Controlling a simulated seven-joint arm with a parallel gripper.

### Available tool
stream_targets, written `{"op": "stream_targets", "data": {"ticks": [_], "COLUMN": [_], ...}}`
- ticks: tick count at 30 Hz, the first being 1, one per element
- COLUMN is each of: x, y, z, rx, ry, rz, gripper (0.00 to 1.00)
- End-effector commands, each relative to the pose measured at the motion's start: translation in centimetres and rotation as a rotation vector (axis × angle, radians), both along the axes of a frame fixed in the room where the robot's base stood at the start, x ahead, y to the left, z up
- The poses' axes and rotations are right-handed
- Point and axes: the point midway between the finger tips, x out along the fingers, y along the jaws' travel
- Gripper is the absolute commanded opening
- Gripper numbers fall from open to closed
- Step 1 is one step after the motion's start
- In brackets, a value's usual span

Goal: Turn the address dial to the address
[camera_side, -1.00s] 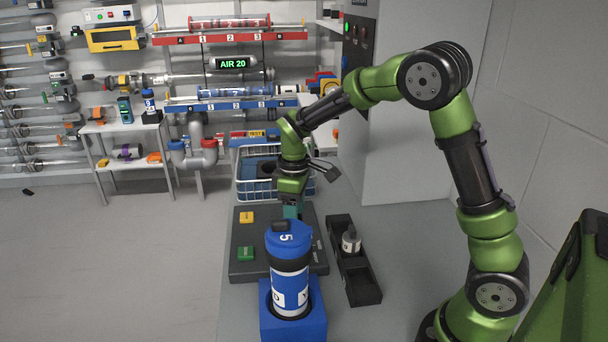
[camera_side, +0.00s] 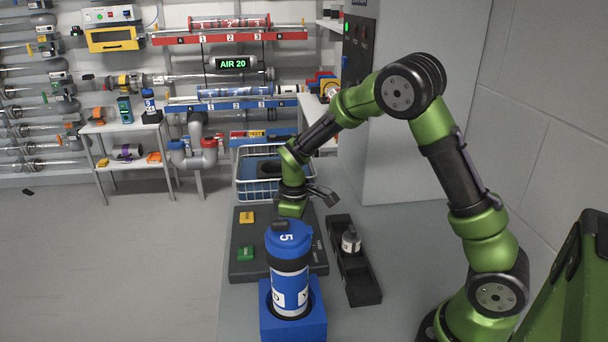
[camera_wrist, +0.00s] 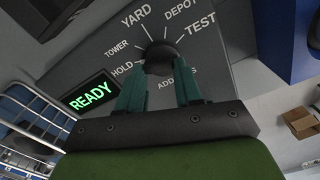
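The dark round address dial (camera_wrist: 160,57) is on a grey panel in the wrist view. HOLD, TOWER, YARD, DEPOT and TEST are printed around it, with ADDRESS below. I cannot tell which word it points at. My gripper (camera_wrist: 159,86) is pointed at the dial, its two teal fingers apart with a gap between them. The fingertips are close to the dial's lower edge; contact is unclear. In the side view, my gripper (camera_side: 292,212) is low over the panel (camera_side: 246,265), behind the blue canister (camera_side: 289,270), which hides the fingertips and dial. Its cap reads 5; its body lettering is only partly visible.
The canister stands upright in a blue holder (camera_side: 293,328). A black tray (camera_side: 362,287) with a small grey-and-black part lies right of the panel. A wire basket (camera_side: 250,190) stands behind. A display (camera_wrist: 90,95) reads READY; another (camera_side: 233,64) reads AIR 20.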

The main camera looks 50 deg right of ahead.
Motion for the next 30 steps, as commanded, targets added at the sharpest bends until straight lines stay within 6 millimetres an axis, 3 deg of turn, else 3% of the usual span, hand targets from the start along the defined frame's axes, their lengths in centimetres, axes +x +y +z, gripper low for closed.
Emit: {"op": "stream_targets", "data": {"ticks": [1,3,14,30], "x": [0.0,0.0,-0.01,-0.18], "y": [0.01,0.01,-0.03,-0.35], "z": [0.03,0.03,0.06,0.1], "rx": [0.0,0.0,0.001,0.0], "ry": [0.0,0.0,0.0,-0.001], "rz": [0.0,0.0,-0.063,-0.509], "gripper": [0.14,0.04,0.04,0.04]}}
